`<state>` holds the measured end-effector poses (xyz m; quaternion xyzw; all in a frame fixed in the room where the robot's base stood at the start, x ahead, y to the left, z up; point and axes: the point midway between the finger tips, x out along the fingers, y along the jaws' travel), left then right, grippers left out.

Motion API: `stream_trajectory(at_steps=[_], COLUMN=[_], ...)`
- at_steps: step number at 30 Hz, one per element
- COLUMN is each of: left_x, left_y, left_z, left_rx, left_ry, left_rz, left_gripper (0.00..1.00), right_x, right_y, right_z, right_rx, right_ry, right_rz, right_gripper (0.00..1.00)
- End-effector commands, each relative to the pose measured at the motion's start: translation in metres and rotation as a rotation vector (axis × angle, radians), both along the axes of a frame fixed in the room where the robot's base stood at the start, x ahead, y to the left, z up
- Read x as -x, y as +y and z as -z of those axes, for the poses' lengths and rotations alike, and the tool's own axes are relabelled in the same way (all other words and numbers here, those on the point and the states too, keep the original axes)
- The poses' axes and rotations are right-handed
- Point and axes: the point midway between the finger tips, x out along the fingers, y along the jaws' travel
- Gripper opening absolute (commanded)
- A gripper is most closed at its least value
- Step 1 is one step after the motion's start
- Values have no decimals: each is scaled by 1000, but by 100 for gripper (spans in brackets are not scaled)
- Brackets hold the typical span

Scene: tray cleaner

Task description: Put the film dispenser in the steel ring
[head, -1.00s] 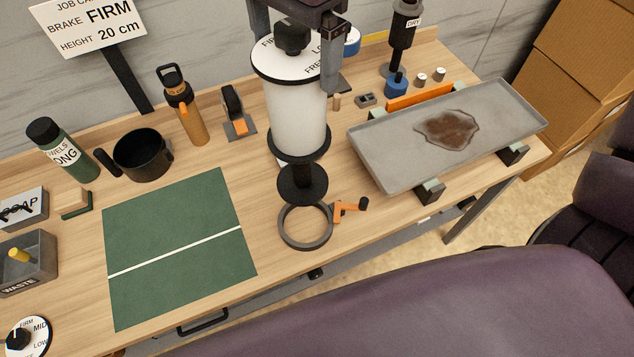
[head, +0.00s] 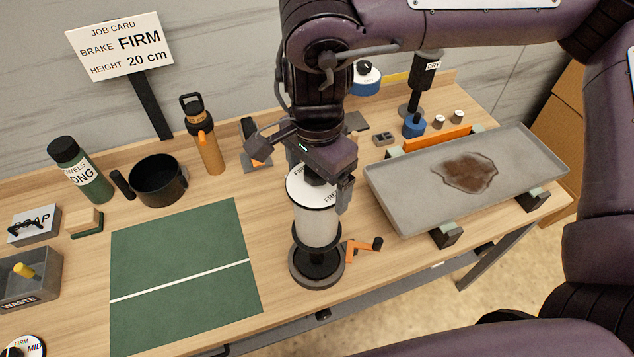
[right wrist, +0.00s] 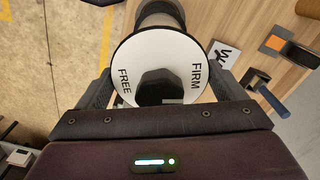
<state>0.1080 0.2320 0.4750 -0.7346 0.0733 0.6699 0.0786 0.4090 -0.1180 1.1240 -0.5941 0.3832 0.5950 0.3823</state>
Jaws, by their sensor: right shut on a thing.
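The film dispenser (head: 317,227) is a white cylinder with dark flanges, a dark foot and a white FIRM/FREE top dial. It stands about upright, with its foot down inside the steel ring (head: 318,284) at the table's front edge. Whether the foot rests fully on the bottom cannot be told. My right gripper (head: 325,180) is above it, shut on the dark knob at its top. The right wrist view shows the dial (right wrist: 160,68) between the fingers. The ring's orange clamp handle (head: 361,248) sticks out to the right. My left gripper is not in view.
A grey tray (head: 400,200) with a brown stain lies on supports to the right. A green mat (head: 180,270) lies to the left. A black mug (head: 158,180), an orange bottle (head: 208,150) and a green bottle (head: 85,175) stand behind the mat.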

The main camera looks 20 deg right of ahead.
Motion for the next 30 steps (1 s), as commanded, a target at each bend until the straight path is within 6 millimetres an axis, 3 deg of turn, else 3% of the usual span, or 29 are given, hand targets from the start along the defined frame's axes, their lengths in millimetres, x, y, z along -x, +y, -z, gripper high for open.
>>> stream_trajectory(at_steps=[4,16,17,18,19,30], left_x=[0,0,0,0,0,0], left_y=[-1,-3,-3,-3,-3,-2], left_z=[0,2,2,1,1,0], left_rx=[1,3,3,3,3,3], left_ry=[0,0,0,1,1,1], left_rz=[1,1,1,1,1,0], left_gripper=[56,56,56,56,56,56], right_x=[0,0,0,0,0,-1], right_y=[0,0,0,0,0,0], right_z=[15,21,21,21,21,10], right_rx=[-2,-2,0,0,0,0], right_ry=[1,-1,0,-1,-1,-3], right_rz=[0,0,0,0,0,0], right_gripper=[30,30,91,97,100,100])
